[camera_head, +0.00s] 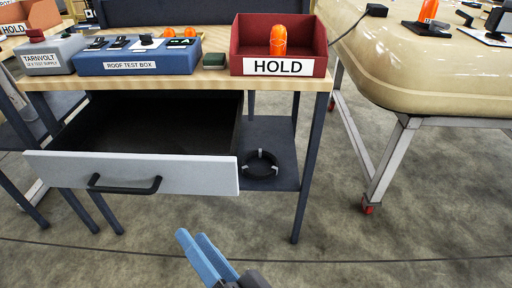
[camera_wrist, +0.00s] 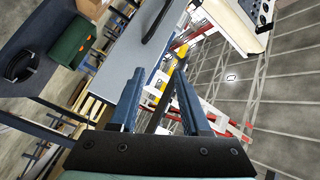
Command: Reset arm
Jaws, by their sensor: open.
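My gripper (camera_head: 193,238) shows at the bottom middle of the head view, its two blue fingers pointing up and to the left. It is open and nothing shows between the fingers. It is in front of the bench and below the open drawer, apart from both. In the wrist view my gripper (camera_wrist: 159,76) has its fingers spread, with a grey panel (camera_wrist: 118,62) and a black handle (camera_wrist: 157,22) beyond them. The rest of my arm is mostly out of view.
The drawer (camera_head: 205,174) stands pulled out, its visible inside dark and empty. A red HOLD bin (camera_head: 305,40) with an orange item, a blue roof test box (camera_head: 135,60) and a grey supply (camera_head: 50,55) stand on the bench. A cream-coloured cab (camera_head: 430,85) is at right. Floor in front is clear.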

